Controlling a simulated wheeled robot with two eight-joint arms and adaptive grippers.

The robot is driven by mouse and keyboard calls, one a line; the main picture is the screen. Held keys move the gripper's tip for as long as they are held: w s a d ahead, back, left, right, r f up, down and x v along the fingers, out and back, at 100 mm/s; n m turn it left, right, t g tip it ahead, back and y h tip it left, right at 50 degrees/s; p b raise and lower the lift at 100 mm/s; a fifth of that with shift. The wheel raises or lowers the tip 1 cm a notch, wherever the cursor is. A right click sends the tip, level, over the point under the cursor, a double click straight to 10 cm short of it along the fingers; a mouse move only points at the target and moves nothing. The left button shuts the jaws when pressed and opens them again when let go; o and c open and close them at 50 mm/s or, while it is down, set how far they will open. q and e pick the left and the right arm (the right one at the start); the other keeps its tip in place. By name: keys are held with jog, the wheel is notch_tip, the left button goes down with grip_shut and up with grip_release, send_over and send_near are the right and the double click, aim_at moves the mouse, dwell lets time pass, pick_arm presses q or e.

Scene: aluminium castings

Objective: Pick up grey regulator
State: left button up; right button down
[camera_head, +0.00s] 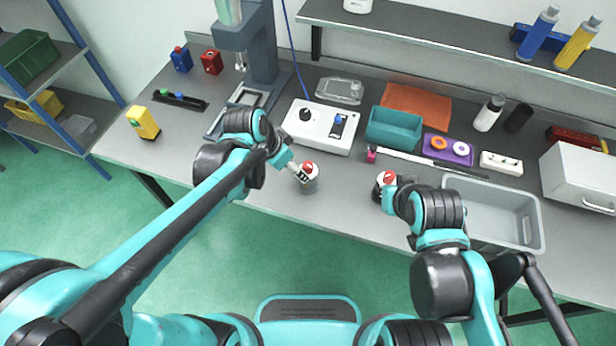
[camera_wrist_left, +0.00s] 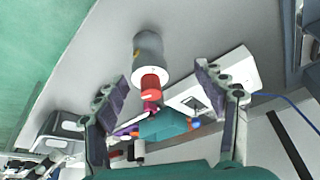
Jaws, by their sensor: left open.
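The grey regulator (camera_head: 309,184), a grey cylinder with a white collar and a red knob, stands near the front edge of the bench. In the left wrist view the regulator (camera_wrist_left: 149,48) lies between and just beyond the finger tips. My left gripper (camera_head: 298,172) is beside its knob; in the wrist view the gripper (camera_wrist_left: 160,75) is open, with a gap on both sides. A second red-topped part (camera_head: 384,180) stands to the right, partly hidden by my right gripper (camera_head: 391,190). The right fingers are too hidden to tell whether they hold it.
A white control box (camera_head: 318,128) and a teal bin (camera_head: 394,128) stand behind the regulator. A grey tray (camera_head: 534,232) and a white case (camera_head: 580,178) are at the right. A press (camera_head: 262,50) and yellow device (camera_head: 143,123) are left. The bench front left is clear.

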aim_at(304, 164)
pick_arm(q)
jog(key=d+f+m, duration=0.1)
jog(key=w+d+f+m, duration=0.1)
jog(key=d, duration=0.1)
jog(key=shift+w+f+g, duration=0.1)
jog(key=shift+w+g, duration=0.1)
jog(key=shift+g, duration=0.2)
jog(key=b+x, duration=0.1)
jog(key=x, duration=0.1)
jog(key=shift+d+f, duration=0.25)
jog(key=shift+f, duration=0.05)
jog(key=shift+h, duration=0.3)
jog(key=b+x, duration=0.1)
jog(key=x, duration=0.1)
jog(key=s+b+x, duration=0.1)
jog(key=x, duration=0.2)
jog(key=shift+a+f, duration=0.15)
jog(key=shift+a, duration=0.05)
jog(key=shift+w+f, duration=0.1)
jog(key=shift+f, duration=0.05)
jog(key=c, duration=1.5)
